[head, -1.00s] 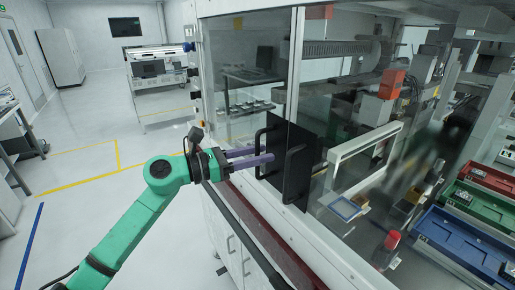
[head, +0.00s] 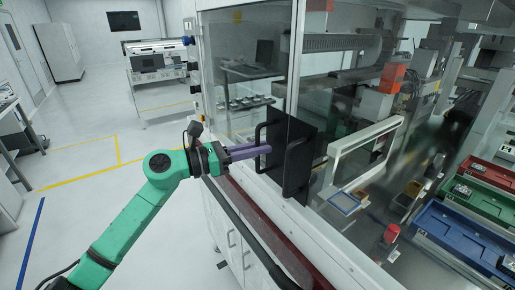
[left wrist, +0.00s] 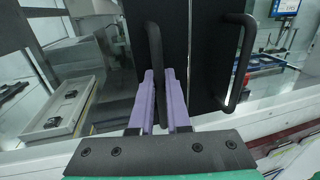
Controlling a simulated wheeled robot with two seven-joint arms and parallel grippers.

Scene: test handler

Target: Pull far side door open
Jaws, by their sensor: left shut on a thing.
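The far side door (head: 238,70) is a clear panel at the left of the machine front, with a black plate and a black bar handle (head: 258,164). The purple fingers of my left gripper (head: 268,150) reach it from the left and are shut on this handle. In the left wrist view, the handle (left wrist: 155,45) runs down between the fingers (left wrist: 160,85). A second black handle (head: 290,172) on the neighbouring door is close to the right and free; it also shows in the left wrist view (left wrist: 241,60). The door looks closed. My right gripper is not in view.
A dark rail (head: 245,232) runs along the machine front below the doors. Red, green and blue trays (head: 462,243) stand at the right. The floor (head: 95,175) left of the machine is clear, with yellow lines.

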